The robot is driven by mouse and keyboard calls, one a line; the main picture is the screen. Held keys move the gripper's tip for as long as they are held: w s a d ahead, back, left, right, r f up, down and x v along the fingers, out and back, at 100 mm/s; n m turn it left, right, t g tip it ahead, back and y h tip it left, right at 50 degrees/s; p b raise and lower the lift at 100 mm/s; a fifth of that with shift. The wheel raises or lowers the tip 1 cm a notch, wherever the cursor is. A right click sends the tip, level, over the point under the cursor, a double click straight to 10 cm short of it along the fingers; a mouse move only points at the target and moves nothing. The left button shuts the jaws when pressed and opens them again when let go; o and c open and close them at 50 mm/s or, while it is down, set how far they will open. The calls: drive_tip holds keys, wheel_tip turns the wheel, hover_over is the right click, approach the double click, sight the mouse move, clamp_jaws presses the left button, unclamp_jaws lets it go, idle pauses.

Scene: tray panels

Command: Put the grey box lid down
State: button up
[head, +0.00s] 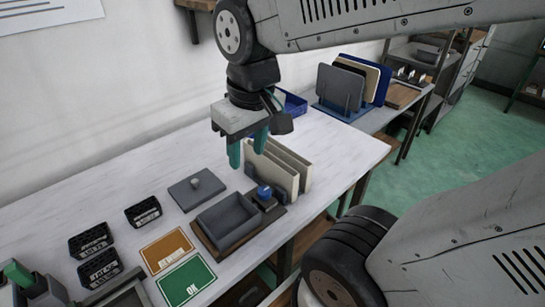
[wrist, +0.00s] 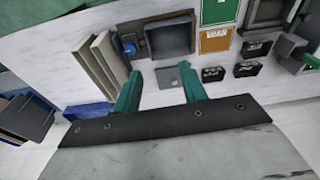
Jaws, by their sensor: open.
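The grey box lid (head: 197,189) lies flat on the white table, its small round knob upward. It is behind and left of the open grey box (head: 228,221), apart from it. The box sits on a brown base and looks empty. My gripper (head: 249,160) is open and empty, raised above the table to the right of the lid. In the wrist view, the lid (wrist: 168,79) shows beyond and between my green fingertips (wrist: 163,88), with the box (wrist: 171,40) farther off.
Cream upright panels (head: 276,169) stand right of the box, beside a blue knob (head: 264,192). Black slotted blocks (head: 143,212) are left of the lid. An orange card (head: 166,249) and a green OK card (head: 187,281) lie in front. A blue tray (head: 291,103) is at the back.

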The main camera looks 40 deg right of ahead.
drive_tip(key=s, duration=0.6)
drive_tip(key=shift+d+r+m, duration=0.3)
drive_tip(key=shift+d+r, duration=0.1)
idle(0.8)
drive_tip(key=shift+c, duration=0.6)
drive_tip(key=shift+s+a, duration=0.1)
drive_tip(key=shift+s, duration=0.05)
